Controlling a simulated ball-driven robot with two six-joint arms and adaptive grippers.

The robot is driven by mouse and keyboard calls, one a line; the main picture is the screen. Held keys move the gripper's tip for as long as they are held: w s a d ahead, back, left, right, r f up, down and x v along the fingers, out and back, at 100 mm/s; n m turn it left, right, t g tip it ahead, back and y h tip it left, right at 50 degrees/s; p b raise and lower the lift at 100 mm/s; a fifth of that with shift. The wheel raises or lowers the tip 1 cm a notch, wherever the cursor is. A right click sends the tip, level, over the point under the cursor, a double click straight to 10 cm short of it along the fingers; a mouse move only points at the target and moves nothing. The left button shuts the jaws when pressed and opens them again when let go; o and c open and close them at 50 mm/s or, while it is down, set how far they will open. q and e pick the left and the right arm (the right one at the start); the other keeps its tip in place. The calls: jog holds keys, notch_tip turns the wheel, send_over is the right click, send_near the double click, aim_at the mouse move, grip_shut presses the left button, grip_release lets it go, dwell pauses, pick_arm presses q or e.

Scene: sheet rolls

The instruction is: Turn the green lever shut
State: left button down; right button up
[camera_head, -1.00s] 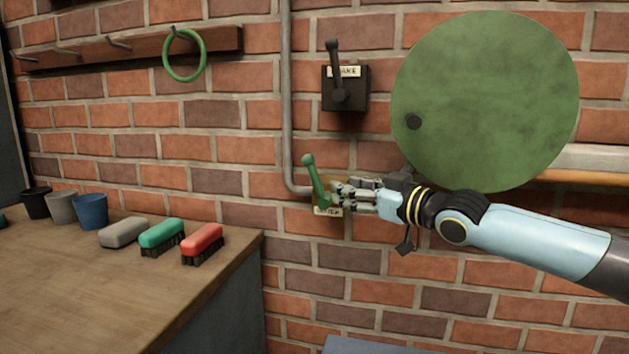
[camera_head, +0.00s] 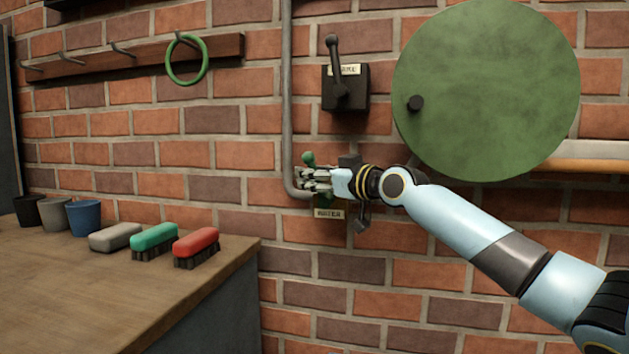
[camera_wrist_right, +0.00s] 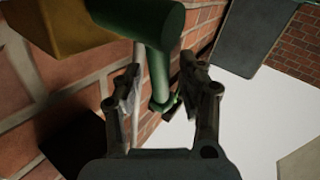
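The green lever (camera_head: 308,158) is on the brick wall, above a plate that reads WATER (camera_head: 329,213). Its knob points up and slightly left, and its shaft is mostly hidden behind my right gripper (camera_head: 308,183). In the right wrist view the green lever (camera_wrist_right: 157,65) runs from its thick pivot down between the two fingers of my right gripper (camera_wrist_right: 160,80). The fingers are open, one on each side of the shaft, with visible gaps. A yellowish valve body (camera_wrist_right: 60,25) shows beside the pivot. My left gripper is not in view.
A dark box with another lever (camera_head: 345,88) is on the wall above. A large green disc (camera_head: 487,90) is at the right. A grey pipe (camera_head: 288,100) runs down just left of the lever. A bench (camera_head: 130,290) with brushes and cups stands at the left.

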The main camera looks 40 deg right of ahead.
grip_shut()
dwell(0.4)
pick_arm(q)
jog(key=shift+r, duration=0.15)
